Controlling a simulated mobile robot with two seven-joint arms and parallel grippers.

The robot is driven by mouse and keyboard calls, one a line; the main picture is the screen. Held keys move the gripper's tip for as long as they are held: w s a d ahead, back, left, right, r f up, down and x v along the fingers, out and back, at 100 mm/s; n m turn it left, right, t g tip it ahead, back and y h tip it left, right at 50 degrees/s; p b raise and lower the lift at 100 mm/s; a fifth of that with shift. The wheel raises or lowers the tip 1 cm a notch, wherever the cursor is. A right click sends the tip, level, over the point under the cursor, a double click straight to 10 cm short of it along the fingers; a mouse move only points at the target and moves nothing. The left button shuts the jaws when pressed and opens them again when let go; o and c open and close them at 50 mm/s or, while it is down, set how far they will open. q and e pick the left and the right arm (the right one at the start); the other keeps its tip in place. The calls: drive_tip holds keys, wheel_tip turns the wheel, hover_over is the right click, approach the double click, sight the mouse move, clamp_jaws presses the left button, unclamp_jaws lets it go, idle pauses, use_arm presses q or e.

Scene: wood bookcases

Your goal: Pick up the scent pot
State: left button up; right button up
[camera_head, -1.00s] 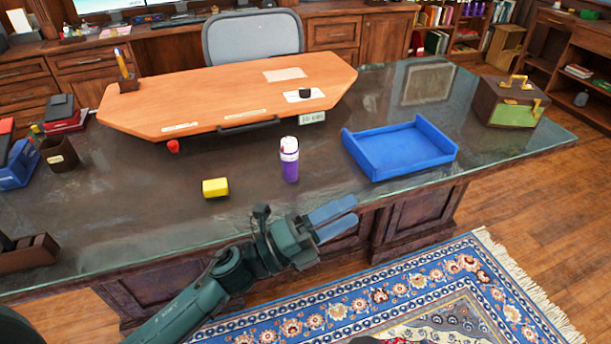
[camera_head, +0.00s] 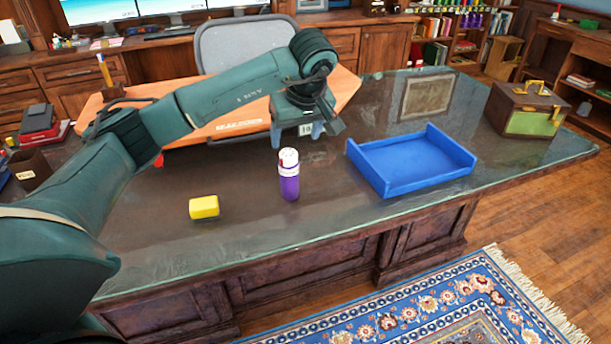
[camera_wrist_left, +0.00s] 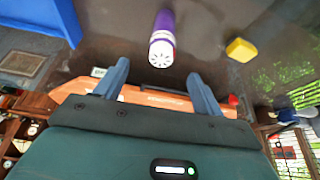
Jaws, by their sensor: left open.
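The scent pot, which I take to be the purple cylinder with a white, hole-dotted top (camera_head: 289,176), stands upright on the dark glass-topped desk. In the left wrist view the scent pot (camera_wrist_left: 163,38) lies beyond the fingertips, roughly between their lines. My left gripper (camera_head: 297,135) is open, pointing down above the desk just behind the scent pot and apart from it. Its two blue-grey fingers show in the left wrist view (camera_wrist_left: 158,70), with nothing between them. My right gripper is not in view.
A yellow block (camera_head: 204,207) lies left of the scent pot. A blue tray (camera_head: 412,180) sits to the right, with a green-fronted case (camera_head: 526,108) farther right. The raised orange board (camera_head: 346,88) is behind, partly hidden by my arm. The desk's front strip is clear.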

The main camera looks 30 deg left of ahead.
sight(289, 165)
use_arm(q)
drive_tip(key=x, duration=0.6)
drive_tip(key=shift+s+a+f, duration=0.1)
drive_tip(key=shift+s+f, duration=0.05)
drive_tip(key=shift+s, duration=0.1)
drive_tip(key=shift+x, duration=3.1)
drive_tip(key=shift+a, duration=0.1)
drive_tip(key=shift+w, duration=0.1)
drive_tip(key=c, duration=1.2)
